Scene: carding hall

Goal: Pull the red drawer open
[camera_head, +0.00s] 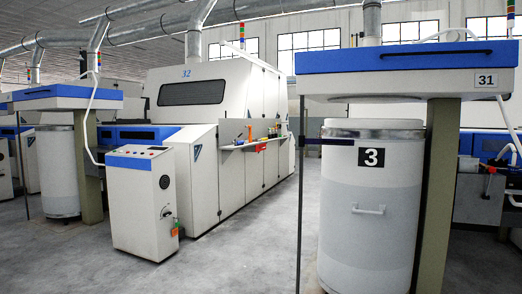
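No red drawer can be made out in the head camera view. A small red-orange piece (261,146) shows at the side shelf (250,143) of the white machine marked 32, but it is too small to tell what it is. My gripper is not in view, so its state is not shown.
The white machine 32 (190,120) stands at the middle back, with a control cabinet (142,203) before it. A can marked 3 (367,220) stands at the right under a blue-and-white head marked 31 (410,68). Bare grey floor (245,250) lies between.

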